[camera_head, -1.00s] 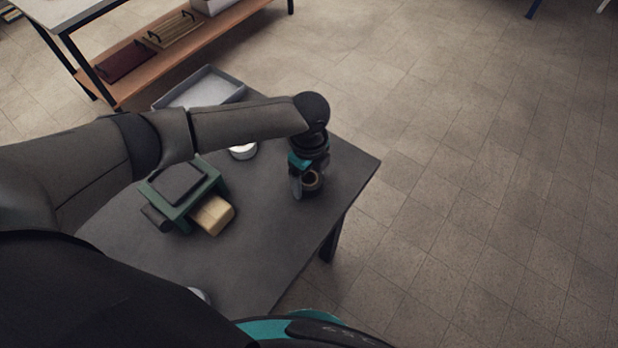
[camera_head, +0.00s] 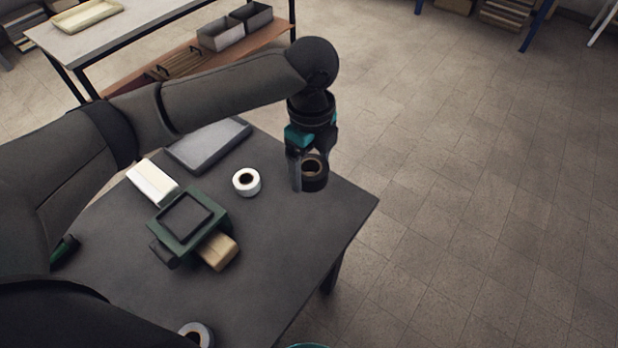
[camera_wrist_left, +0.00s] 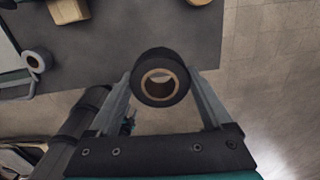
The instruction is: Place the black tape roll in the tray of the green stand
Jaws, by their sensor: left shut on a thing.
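The black tape roll (camera_head: 315,176) has a brown core and is held in my left gripper (camera_head: 309,172), above the right part of the dark table. In the left wrist view the roll (camera_wrist_left: 160,62) sits between the two fingers of the left gripper (camera_wrist_left: 160,82), with both fingers against its sides. The green stand (camera_head: 217,217) is on the table to the left of the gripper. Its top holds a shallow dark tray (camera_head: 185,216), which looks empty. My right gripper is not in view.
A white tape roll (camera_head: 246,182) lies between stand and gripper. A wooden block (camera_head: 218,251) and a dark piece (camera_head: 163,252) are by the stand's base. A white box (camera_head: 152,182) and grey tray (camera_head: 208,147) lie behind. Another roll (camera_head: 196,334) is at the front edge.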

